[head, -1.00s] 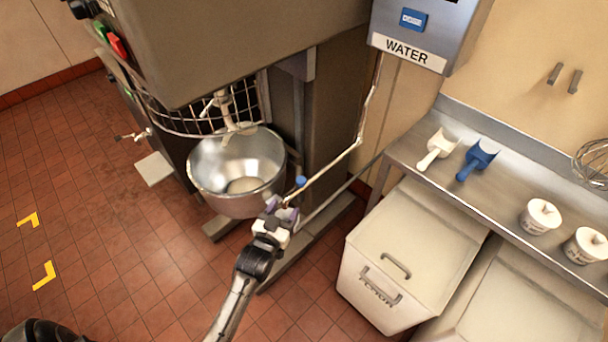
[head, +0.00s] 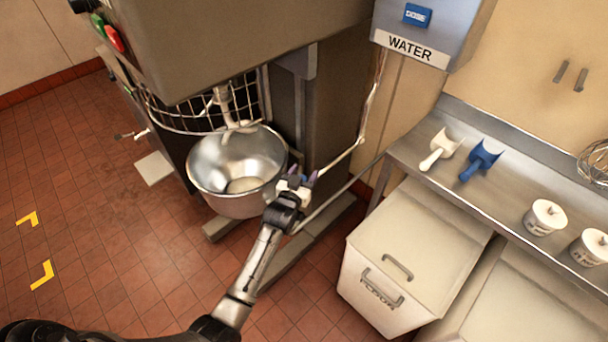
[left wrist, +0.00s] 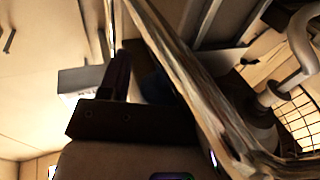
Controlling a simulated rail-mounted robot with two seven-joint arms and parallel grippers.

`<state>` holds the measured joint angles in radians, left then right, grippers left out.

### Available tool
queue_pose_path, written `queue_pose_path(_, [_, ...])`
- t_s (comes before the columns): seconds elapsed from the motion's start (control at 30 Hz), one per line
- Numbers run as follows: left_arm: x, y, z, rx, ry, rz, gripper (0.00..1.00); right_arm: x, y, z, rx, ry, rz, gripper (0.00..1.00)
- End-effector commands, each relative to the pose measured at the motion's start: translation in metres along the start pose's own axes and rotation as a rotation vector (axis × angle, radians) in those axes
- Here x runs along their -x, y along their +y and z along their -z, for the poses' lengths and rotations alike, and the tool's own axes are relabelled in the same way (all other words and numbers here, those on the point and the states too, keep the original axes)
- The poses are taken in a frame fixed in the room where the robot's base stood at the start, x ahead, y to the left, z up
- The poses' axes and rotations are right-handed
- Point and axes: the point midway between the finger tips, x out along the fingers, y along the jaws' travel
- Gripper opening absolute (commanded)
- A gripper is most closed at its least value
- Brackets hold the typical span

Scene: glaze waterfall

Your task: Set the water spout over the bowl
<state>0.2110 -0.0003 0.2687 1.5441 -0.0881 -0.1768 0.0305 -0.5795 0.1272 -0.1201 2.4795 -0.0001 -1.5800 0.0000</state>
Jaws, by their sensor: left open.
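The water spout (head: 341,158) is a thin pale pipe. It drops from the grey WATER dispenser (head: 425,25) and bends toward the steel bowl (head: 222,203). Its free end is by the bowl's right rim, behind my left gripper (head: 299,174). That gripper is open at the spout's end, fingers pointing up and away. In the left wrist view the spout (left wrist: 188,72) crosses diagonally close to the fingers, and a dark blue part (left wrist: 154,84) shows beside a finger. I cannot tell whether the fingers touch it. My right gripper is out of view.
The mixer (head: 230,40) with its wire guard (head: 185,117) stands over the bowl. At right, a steel shelf (head: 445,190) holds a white scoop (head: 440,150), a blue scoop (head: 480,160) and tubs. A flour bin (head: 400,270) stands below. The floor at left is clear.

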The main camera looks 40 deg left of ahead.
Motion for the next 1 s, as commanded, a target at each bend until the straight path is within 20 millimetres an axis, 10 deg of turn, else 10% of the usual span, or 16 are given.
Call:
queue_pose_path(0.33, [-0.0022, 0.0, 0.0004, 0.0, 0.0, 0.0, 0.58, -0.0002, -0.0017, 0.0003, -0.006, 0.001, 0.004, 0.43])
queue_pose_path(1.0, [-0.0019, 0.0002, 0.0002, 0.0, 0.0, 0.0, 0.0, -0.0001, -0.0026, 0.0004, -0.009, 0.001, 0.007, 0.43])
